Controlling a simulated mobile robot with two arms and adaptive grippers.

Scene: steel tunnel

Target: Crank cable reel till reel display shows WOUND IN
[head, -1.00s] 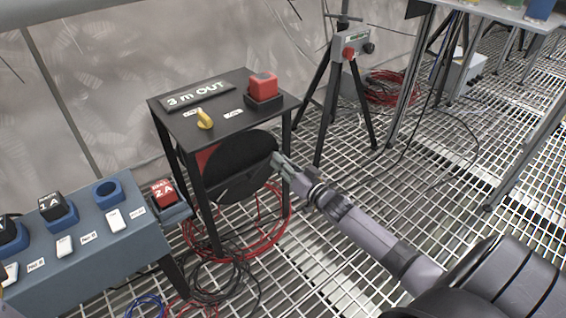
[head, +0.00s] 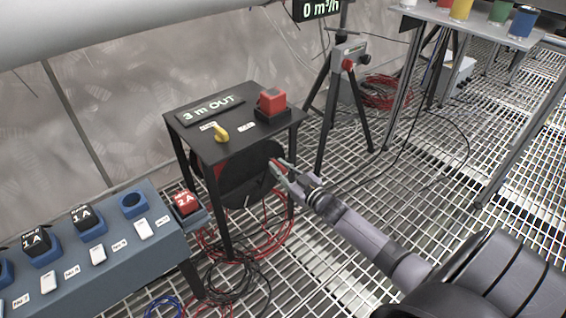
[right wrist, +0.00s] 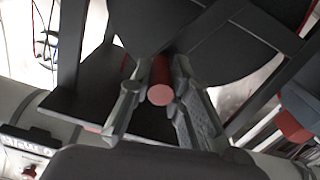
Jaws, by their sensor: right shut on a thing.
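The cable reel (head: 238,178) is a black disc hung under a small black table (head: 190,137). The reel display (head: 212,108) on the tabletop reads "3 m OUT". My right gripper (head: 278,166) is at the reel's right side. In the right wrist view my right gripper (right wrist: 158,100) has its fingers on both sides of a red crank handle (right wrist: 160,94) and is shut on it. The black reel disc (right wrist: 225,40) fills the space behind. My left gripper is not in view.
A yellow knob (head: 221,133) and a red block (head: 272,102) sit on the tabletop. A blue-grey fuse bench (head: 110,245) stands left. A black tripod (head: 325,125) stands behind. Loose red and black cables (head: 230,250) lie on the grating below.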

